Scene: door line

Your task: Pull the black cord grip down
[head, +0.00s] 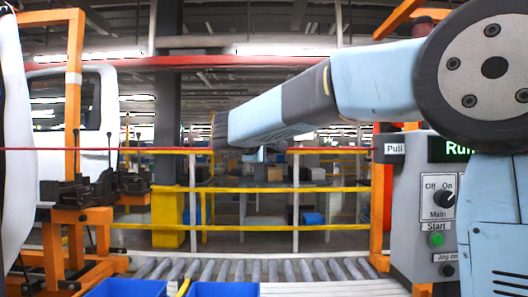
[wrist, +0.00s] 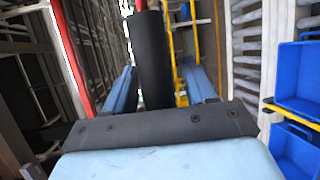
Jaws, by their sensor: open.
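In the head view my arm reaches in from the right, and I cannot clearly make out the grip there.
A grey control box (head: 410,215) with switches stands at the right. A red line (head: 100,150) and yellow rails (head: 250,189) cross behind a roller conveyor (head: 240,269). Blue bins (head: 225,289) are at the front. A white door (head: 75,135) hangs at left.

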